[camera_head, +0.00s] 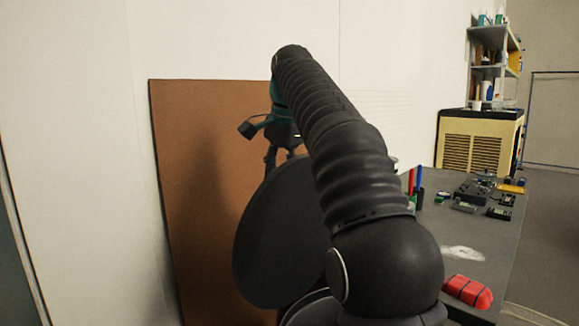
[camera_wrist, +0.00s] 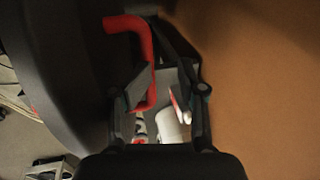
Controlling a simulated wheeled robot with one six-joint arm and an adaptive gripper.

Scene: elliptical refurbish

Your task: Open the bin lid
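The bin lid (camera_head: 278,235) is a large dark round disc standing steeply tilted, partly hidden by my arm in the head view. It also fills the left side of the wrist view (camera_wrist: 45,55). A red bent bar (camera_wrist: 140,45), which looks like a handle, runs down beside my left finger; I cannot tell whether it touches the finger or where it is attached. My gripper (camera_wrist: 165,88) is open, its fingers apart. In the head view my gripper (camera_head: 281,135) is above the lid, its fingertips partly hidden. The bin body is mostly hidden.
A brown board (camera_head: 195,190) leans on the white wall behind the lid. A dark workbench (camera_head: 500,235) with a red object (camera_head: 467,291) and small electronics is at right. A white object (camera_wrist: 170,125) shows between my fingers. Open floor (camera_head: 550,230) lies far right.

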